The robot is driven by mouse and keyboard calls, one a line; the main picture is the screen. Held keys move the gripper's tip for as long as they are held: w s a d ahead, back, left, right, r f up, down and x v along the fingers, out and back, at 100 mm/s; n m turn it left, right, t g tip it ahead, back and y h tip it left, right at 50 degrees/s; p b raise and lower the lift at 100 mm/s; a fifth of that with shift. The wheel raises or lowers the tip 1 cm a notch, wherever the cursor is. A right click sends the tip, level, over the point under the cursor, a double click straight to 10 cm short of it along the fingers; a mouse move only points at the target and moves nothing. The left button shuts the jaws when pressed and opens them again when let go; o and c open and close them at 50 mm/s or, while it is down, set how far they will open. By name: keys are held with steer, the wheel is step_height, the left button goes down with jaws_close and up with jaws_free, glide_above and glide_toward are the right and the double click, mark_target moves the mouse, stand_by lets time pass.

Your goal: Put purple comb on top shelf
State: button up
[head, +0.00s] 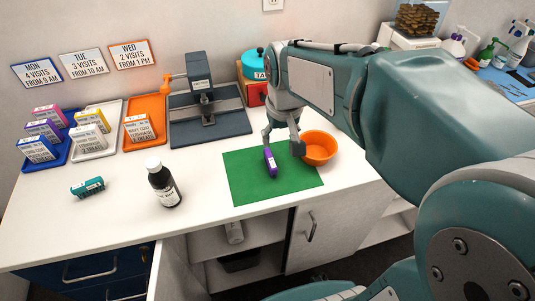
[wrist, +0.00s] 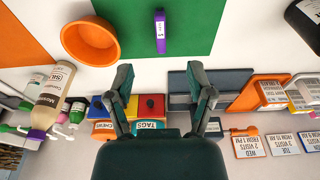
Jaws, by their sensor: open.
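The purple comb (head: 270,162) lies on a green mat (head: 245,185) on the white counter. It also shows near the top of the wrist view (wrist: 160,33). My gripper (head: 283,147) is open and empty above the mat, close to the comb, with its fingers pointing down. In the wrist view the two fingers (wrist: 160,75) are spread apart and the comb lies beyond their tips, between their lines. The counter edge hides part of the shelves.
An orange bowl (head: 318,148) stands right beside my gripper. Trays with boxes and a grey press (head: 198,90) line the back. A cabinet door (head: 312,228) is shut below the counter.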

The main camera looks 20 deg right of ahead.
steer(key=g, duration=0.2)
glide_toward(271, 159)
steer(key=shift+w+a, duration=0.1)
step_height(271, 159, down, 11)
steer(key=shift+r, duration=0.1)
jaws_close()
